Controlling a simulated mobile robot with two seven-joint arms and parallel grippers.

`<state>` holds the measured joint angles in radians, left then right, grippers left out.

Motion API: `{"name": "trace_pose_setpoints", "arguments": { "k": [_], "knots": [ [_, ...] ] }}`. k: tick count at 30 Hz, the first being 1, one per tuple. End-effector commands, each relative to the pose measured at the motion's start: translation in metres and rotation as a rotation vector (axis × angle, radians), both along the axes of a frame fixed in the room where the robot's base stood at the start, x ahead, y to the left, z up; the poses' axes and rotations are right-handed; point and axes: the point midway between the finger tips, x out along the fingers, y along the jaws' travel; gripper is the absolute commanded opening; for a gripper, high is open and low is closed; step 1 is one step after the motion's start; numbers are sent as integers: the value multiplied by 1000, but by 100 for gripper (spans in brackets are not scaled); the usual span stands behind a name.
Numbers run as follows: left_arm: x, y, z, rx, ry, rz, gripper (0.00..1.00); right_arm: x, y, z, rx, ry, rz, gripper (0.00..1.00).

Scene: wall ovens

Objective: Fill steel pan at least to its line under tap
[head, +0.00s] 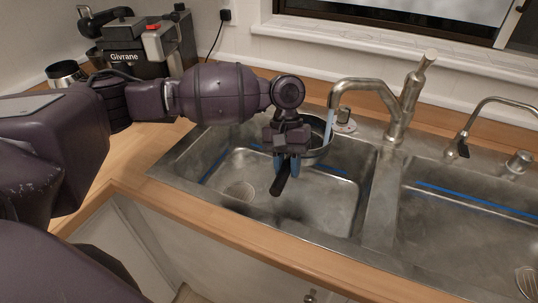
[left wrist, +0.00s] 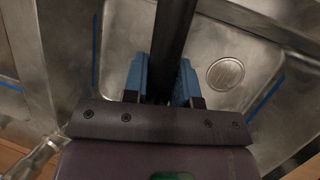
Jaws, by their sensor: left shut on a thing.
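The steel pan (head: 322,150) is over the left sink basin, mostly hidden behind my left gripper. My left gripper (head: 286,172) is shut on its dark handle (head: 279,186). The handle also shows between the blue finger pads in the left wrist view (left wrist: 172,40). The tap (head: 404,105) stands behind the sink, and its spout reaches left over the pan. A pale stream of water (head: 330,124) falls from the spout toward the pan. The pan's line and the water level inside cannot be seen. My right gripper is not in view.
The left basin (head: 240,190) is empty below the pan, with a round drain. A divider separates it from the right basin (head: 460,215). A smaller faucet (head: 470,130) stands at the right. A coffee machine (head: 140,45) and a metal cup (head: 66,74) sit on the wooden counter at the back left.

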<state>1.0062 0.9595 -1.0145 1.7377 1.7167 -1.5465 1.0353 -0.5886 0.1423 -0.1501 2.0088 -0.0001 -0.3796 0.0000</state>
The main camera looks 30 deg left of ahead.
Motion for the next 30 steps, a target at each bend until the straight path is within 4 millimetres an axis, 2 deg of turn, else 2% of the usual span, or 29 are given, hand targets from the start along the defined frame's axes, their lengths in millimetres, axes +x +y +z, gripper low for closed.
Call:
{"name": "trace_pose_setpoints", "arguments": {
  "k": [1, 6, 13, 20, 30],
  "knots": [
    [-5, -15, 3, -4, -3, -6, 0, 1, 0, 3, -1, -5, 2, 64],
    [-16, -54, 2, -4, -4, -4, 0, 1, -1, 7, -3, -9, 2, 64],
    [-26, -88, 2, -3, -4, -2, 0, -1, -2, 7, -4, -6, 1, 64],
    [-30, -99, 2, -2, -4, 4, 0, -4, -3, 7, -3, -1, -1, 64],
    [-33, -87, 5, 0, -6, 56, 0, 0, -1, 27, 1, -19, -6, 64]
  ]
}}
